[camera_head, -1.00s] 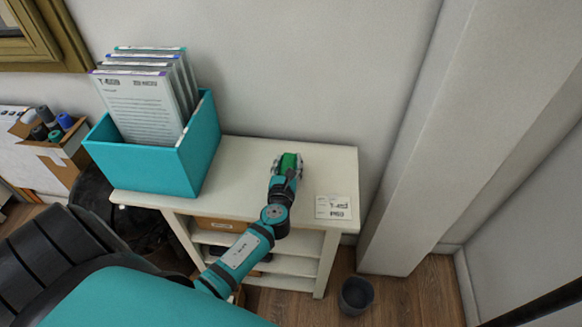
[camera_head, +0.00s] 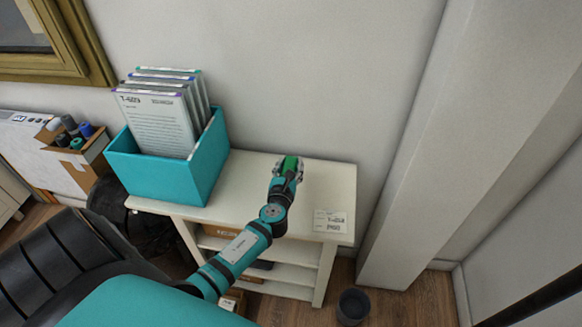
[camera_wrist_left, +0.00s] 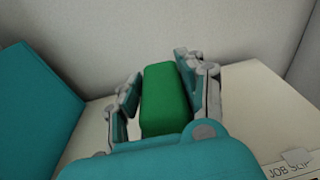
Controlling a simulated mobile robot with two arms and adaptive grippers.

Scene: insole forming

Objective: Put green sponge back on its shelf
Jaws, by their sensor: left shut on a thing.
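The green sponge (camera_head: 290,164) is between the fingers of my left gripper (camera_head: 288,170), over the top of a cream shelf unit (camera_head: 245,178). In the left wrist view the sponge (camera_wrist_left: 165,98) is a green block, with the fingers of my left gripper (camera_wrist_left: 164,85) on either side of it. The gripper is shut on it. I cannot tell whether the sponge touches the top surface. The unit has open shelves below its top, partly hidden by my left arm. My right gripper is not in view.
A teal box (camera_head: 170,172) of upright folders stands on the left of the top. A paper label (camera_head: 330,221) lies at its front right. A wall rises behind. A dark bin (camera_head: 352,306) stands on the floor. A cardboard box (camera_head: 78,150) holds rolls at left.

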